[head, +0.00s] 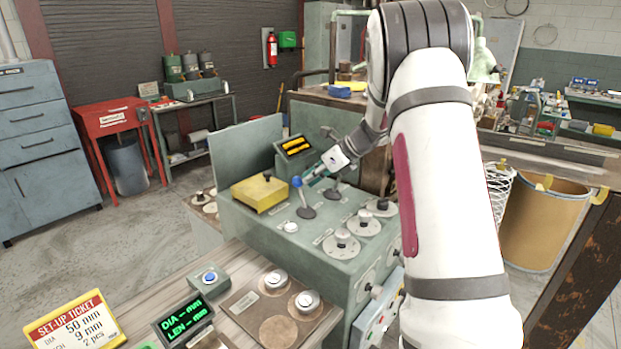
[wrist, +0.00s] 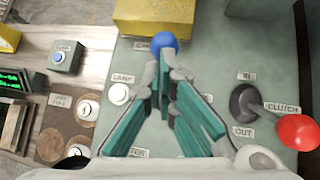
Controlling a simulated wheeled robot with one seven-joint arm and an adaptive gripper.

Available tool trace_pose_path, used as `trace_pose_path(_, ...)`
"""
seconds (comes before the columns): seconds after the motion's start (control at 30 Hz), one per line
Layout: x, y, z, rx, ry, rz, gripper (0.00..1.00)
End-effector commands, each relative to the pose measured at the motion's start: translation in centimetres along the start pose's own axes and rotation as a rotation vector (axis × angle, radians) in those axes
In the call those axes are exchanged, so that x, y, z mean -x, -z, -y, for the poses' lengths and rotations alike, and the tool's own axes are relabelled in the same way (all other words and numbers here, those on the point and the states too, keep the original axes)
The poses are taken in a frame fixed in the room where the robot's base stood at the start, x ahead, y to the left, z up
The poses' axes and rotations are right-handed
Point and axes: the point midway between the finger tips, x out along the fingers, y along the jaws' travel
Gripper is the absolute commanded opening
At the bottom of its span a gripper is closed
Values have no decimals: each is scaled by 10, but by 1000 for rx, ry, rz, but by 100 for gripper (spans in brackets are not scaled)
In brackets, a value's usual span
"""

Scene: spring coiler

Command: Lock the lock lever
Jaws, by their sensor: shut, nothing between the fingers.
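A lever with a blue ball knob (head: 297,181) stands on the green machine top (head: 250,228), on a dark round base (head: 306,212). My gripper (head: 304,182) is right beside that knob in the head view. In the wrist view my gripper (wrist: 168,75) has its teal fingers closed together, with the tips just below the blue knob (wrist: 163,43) in the picture. I cannot tell whether they touch. A red-knobbed lever (wrist: 298,132) at the right is labelled CLUTCH, with IN and OUT plates. The label beside the blue knob is partly hidden, and I read no lock label.
A white button (wrist: 119,94) lies left of my fingers. Several round dials (head: 341,244) stand on the machine's front right. A wooden bench (head: 243,291) with a green display (head: 184,319) is in front.

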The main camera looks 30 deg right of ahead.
Motion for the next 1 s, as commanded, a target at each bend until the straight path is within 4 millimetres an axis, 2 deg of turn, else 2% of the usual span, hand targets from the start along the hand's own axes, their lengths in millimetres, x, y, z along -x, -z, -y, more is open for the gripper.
trace_pose_path(0.17, 32, 4, -10, 2, -2, 0, 0)
trace_pose_path(0.4, 80, 0, -6, 4, 1, 1, 0)
trace_pose_path(0.6, 112, -2, -7, 5, -1, 0, 0)
trace_pose_path(0.8, 125, -3, -8, 5, -3, 0, 0)
trace_pose_path(1.0, 126, -3, -8, 4, -3, -1, 0)
